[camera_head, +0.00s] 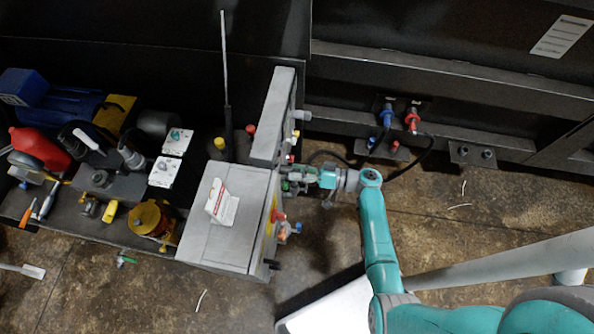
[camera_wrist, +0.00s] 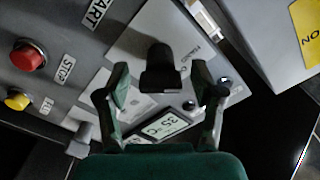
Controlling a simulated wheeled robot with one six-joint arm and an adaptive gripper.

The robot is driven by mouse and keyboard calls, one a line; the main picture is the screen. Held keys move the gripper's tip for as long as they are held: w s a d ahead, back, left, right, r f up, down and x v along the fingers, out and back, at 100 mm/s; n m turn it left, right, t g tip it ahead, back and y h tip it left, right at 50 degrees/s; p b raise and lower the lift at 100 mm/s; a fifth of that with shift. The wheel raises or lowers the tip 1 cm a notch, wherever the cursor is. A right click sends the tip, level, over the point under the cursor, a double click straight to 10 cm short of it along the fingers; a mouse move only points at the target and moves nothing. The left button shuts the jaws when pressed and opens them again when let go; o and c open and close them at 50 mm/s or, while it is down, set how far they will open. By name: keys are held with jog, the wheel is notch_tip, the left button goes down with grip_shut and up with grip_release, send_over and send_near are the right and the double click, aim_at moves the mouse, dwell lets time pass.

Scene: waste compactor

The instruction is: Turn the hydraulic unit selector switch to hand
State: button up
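A black selector knob (camera_wrist: 160,68) stands on a light plate of the grey control panel in the wrist view. My gripper (camera_wrist: 161,82) is open, with one green finger to each side of the knob and visible gaps between. I cannot tell how deep the fingertips reach beside it. The small lettering near the knob is too blurred to read surely. In the head view my gripper (camera_head: 300,178) is at the right side of the grey panel box (camera_head: 275,115), and the knob is hidden there. The hydraulic unit's grey cabinet (camera_head: 205,238) stands in front.
A red button (camera_wrist: 27,55) by a STOP label and a yellow button (camera_wrist: 17,100) lie left of the knob. A small display (camera_wrist: 165,125) sits below it. Blue (camera_head: 387,115) and red (camera_head: 412,120) hose couplings are on the dark wall. Floor right of the cabinet is mostly clear.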

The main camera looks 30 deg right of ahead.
jog(key=v, duration=1.2)
dwell(0.6)
jog(key=s+a+f+m+g+h, duration=0.2)
jog(key=s+a+f+m+h, duration=0.3)
jog(key=s+a+f+h, duration=0.5)
jog(key=s+a+r+h, duration=0.2)
jog(key=s+h, duration=0.1)
jog(key=s, duration=0.8)
jog(key=s+d+r+n+t, duration=0.1)
jog(key=s+r+t, duration=0.2)
jog(key=r, duration=1.1)
jog(key=s+d+r+n+t+h, duration=0.1)
jog(key=s+r+n+t, duration=0.1)
jog(key=r, duration=1.3)
jog(key=shift+s+r+t+h, duration=0.15)
jog(key=shift+s+t+h, duration=0.15)
jog(key=shift+s+t, duration=0.55)
